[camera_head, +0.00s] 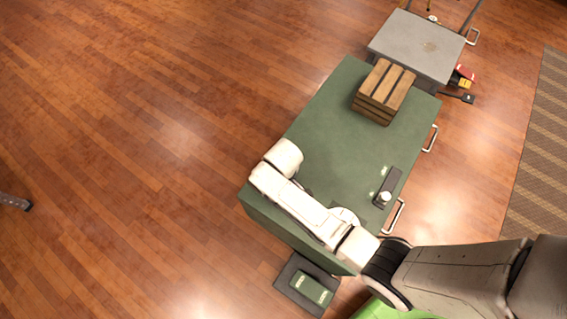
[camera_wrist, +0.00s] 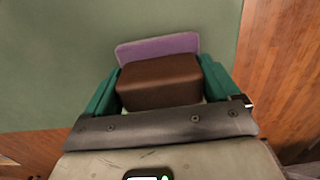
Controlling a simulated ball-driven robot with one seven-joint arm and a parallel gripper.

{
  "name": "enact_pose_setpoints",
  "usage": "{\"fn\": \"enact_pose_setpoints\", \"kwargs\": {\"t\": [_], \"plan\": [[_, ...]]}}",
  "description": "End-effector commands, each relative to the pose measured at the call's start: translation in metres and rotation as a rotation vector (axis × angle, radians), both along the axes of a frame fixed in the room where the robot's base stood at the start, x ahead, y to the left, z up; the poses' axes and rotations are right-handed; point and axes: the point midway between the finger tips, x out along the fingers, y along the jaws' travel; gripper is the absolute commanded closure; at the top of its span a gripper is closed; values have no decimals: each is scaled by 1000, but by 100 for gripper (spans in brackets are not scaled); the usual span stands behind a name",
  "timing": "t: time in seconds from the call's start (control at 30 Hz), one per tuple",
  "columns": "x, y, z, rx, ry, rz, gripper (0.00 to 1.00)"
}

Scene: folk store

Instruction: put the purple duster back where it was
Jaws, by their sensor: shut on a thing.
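The purple duster has a brown block-shaped grip (camera_wrist: 160,82) and a flat purple pad (camera_wrist: 158,46). In the wrist view it sits between the two teal fingers of my gripper (camera_wrist: 160,66), which is shut on the brown part. The purple pad shows beyond the fingertips, over a plain green surface. I cannot tell whether the pad touches that surface. In the head view my arm hides the gripper and the duster.
A green cabinet (camera_head: 330,130) carries a slatted wooden crate (camera_head: 384,92) at its far end and a dark tray (camera_head: 392,183) near the right edge. A grey-topped cart (camera_head: 417,45) stands beyond. The cabinet's middle is clear.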

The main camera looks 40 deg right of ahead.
Motion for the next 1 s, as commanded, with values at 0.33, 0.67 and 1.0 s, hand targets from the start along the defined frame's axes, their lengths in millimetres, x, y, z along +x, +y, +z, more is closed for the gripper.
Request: {"fn": "enact_pose_setpoints", "kwargs": {"t": [0.33,0.67,1.0], "plan": [[0,0,-2,0,0,0,8],[0,0,0,0,-1,0,0],[1,0,53,1,-4,0,0]]}}
